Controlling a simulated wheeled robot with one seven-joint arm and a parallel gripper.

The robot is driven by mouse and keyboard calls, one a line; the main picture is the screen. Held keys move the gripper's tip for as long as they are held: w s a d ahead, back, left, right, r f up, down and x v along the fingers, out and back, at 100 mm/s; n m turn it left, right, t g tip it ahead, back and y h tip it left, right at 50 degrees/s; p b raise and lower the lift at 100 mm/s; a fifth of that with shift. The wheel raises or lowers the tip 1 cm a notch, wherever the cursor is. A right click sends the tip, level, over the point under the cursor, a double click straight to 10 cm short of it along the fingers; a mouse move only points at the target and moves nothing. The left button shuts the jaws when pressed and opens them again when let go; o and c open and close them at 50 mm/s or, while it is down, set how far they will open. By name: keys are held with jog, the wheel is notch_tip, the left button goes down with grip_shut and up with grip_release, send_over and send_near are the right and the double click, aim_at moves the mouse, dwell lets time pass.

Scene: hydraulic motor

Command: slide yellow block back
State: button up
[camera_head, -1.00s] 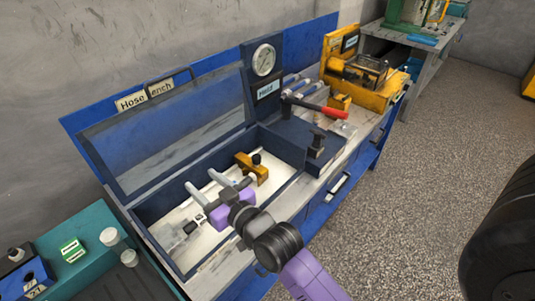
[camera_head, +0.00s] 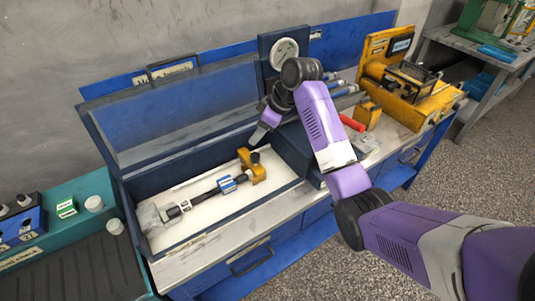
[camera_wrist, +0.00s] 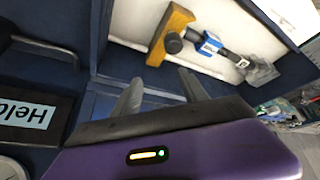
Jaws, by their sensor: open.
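The yellow block (camera_head: 259,174) sits at the right end of the white bed in the open blue test bench. A dark knob (camera_head: 254,158) stands on it. A hose with a blue-and-white label (camera_head: 227,184) lies on the bed, its near end against or beside the block. My gripper (camera_head: 258,136) is raised near the bench's back right, behind and above the block. In the wrist view my gripper (camera_wrist: 157,78) shows two grey fingers apart with nothing between them, and the yellow block (camera_wrist: 169,36) lies beyond the fingertips.
The raised clear lid (camera_head: 185,110) stands behind the bed. A gauge (camera_head: 285,52) and a dark blue housing rise at the right. A red handle (camera_head: 352,123) and a yellow machine (camera_head: 410,85) stand farther right. A teal unit (camera_head: 70,240) is at the left.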

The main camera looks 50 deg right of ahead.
aim_at(256, 155)
jog(key=shift+n+g+y, duration=0.4)
jog(key=shift+n+g, duration=0.2)
jog(key=shift+g, duration=0.2)
jog(key=shift+s+a+f+p, duration=0.15)
jog(key=shift+a+f, duration=0.3)
jog(key=shift+f, duration=0.95)
jog(key=shift+a+f+p, duration=0.15)
jog(key=shift+a+f, duration=0.35)
jog(key=shift+f, duration=0.95)
jog(key=shift+s+a+f+p, duration=0.15)
jog(key=shift+a+f, duration=0.3)
jog(key=shift+f, duration=0.95)
jog(key=shift+w, duration=0.1)
grip_shut()
